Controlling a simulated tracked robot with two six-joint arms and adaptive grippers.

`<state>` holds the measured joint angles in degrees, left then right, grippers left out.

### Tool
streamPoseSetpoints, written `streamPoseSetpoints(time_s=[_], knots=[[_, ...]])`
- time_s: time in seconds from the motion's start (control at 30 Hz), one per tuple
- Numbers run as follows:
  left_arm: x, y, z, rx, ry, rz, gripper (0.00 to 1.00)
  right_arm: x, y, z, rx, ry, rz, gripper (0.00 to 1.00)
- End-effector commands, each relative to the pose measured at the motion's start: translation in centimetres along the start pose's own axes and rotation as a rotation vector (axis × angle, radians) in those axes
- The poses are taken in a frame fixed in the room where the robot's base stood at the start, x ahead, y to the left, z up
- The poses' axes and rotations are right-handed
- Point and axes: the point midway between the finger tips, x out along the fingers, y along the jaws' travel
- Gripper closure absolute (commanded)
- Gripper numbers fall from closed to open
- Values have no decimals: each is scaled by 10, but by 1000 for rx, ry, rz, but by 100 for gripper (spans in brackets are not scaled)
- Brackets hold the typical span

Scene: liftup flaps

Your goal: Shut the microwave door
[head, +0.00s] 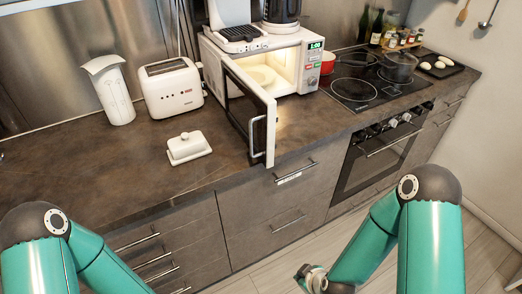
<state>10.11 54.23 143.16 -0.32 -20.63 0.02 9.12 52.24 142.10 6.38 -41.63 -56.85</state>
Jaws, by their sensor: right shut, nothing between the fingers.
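The white microwave (308,66) stands on the counter with its lit interior and plate showing. Its door (249,112) is swung wide open toward the counter's front edge, hinged at the left, with a vertical handle (256,136) near its free edge. My right gripper (304,272) is low in front of the drawers, well below and apart from the door; it is shut and empty. My left arm enters at the lower left, but its gripper is outside the picture.
A butter dish (188,147), toaster (172,88) and white pitcher (112,90) stand left of the door. A coffee maker (281,13) sits on the microwave. A red pot (327,63) and the cooktop (356,90) are to the right. The air before the drawers is free.

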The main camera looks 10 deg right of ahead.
Motion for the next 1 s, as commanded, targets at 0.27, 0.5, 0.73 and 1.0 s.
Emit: streamPoseSetpoints(time_s=[0.27,0.5,0.73,1.0], knots=[[25,-9,0,0,0,0,100,-49,90,-129,-756,162,576,100],[54,-20,0,0,0,0,100,-158,74,-256,-985,344,1012,100],[62,-22,0,0,0,0,100,-194,32,-293,-1013,490,1049,100],[54,-20,0,0,0,0,100,-183,42,-315,-1017,494,1046,100]])
